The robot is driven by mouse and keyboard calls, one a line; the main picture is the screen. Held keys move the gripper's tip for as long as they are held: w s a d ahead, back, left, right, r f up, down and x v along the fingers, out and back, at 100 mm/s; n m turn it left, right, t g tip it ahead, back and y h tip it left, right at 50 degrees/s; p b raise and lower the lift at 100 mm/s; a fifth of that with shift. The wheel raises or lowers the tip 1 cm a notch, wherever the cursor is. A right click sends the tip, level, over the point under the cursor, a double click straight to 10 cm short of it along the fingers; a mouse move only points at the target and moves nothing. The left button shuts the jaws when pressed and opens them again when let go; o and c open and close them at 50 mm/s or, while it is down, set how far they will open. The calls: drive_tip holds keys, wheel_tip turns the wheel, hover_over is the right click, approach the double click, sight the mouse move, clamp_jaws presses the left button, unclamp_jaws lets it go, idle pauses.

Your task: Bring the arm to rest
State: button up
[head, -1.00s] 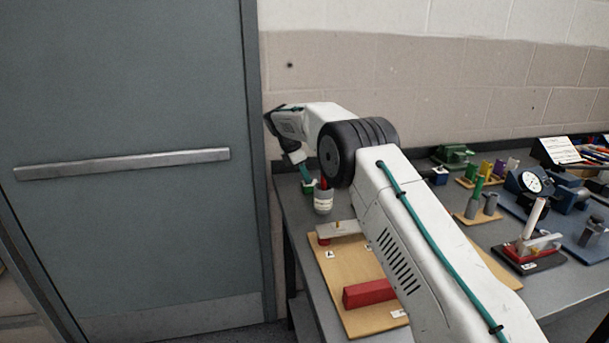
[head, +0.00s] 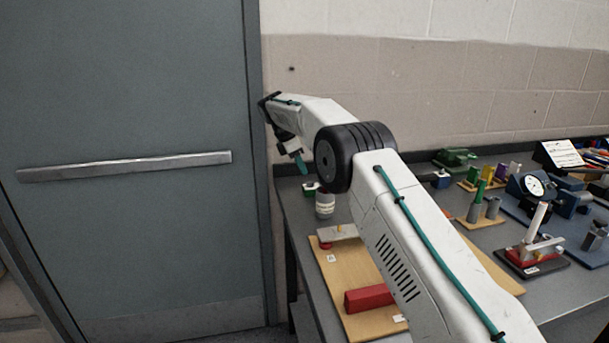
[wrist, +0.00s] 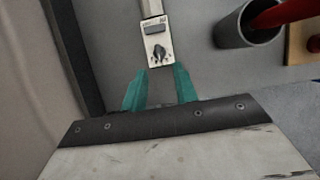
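My arm reaches from the lower right of the head view toward the door side, bent at its black elbow joint. My gripper (head: 301,166) hangs at its far end, with teal fingers above the back left end of the bench. In the wrist view my gripper (wrist: 161,72) has its two teal fingers apart, with nothing between them.
A pale cup (head: 325,205) stands on the bench below my gripper; the wrist view shows a grey cup (wrist: 231,34) with a red piece in it. A wooden board (head: 345,270) with a red block (head: 369,298) lies in front. The grey door (head: 120,230) is at left.

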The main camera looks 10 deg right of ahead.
drive_tip(key=shift+v, duration=1.15)
drive_tip(key=s+d+r+m+y, duration=0.1)
drive_tip(key=s+d+r+m, duration=0.25)
drive_tip(key=s+r, duration=0.75)
drive_tip(key=s+d+r+m+y, duration=0.1)
drive_tip(key=s+r+m, duration=0.25)
drive_tip(key=s, duration=0.55)
drive_tip(key=s+d+r+m, duration=0.2)
drive_tip(key=s+r, duration=0.2)
drive_tip(key=s, duration=0.5)
drive_tip(key=s+f+m, duration=0.3)
drive_tip(key=s+f, duration=0.1)
drive_tip(key=s, duration=0.7)
drive_tip(key=s+f+m+t+y, duration=0.1)
drive_tip(key=s+f+m, duration=0.2)
drive_tip(key=s, duration=0.8)
drive_tip(key=s+f+m+y, duration=0.1)
drive_tip(key=s+f+m, duration=0.2)
drive_tip(key=s, duration=0.8)
wheel_tip(320, 180, down, 3)
drive_tip(key=shift+s+d+r, duration=0.15)
drive_tip(key=shift+d+r, duration=0.05)
drive_tip(key=shift+d, duration=0.1)
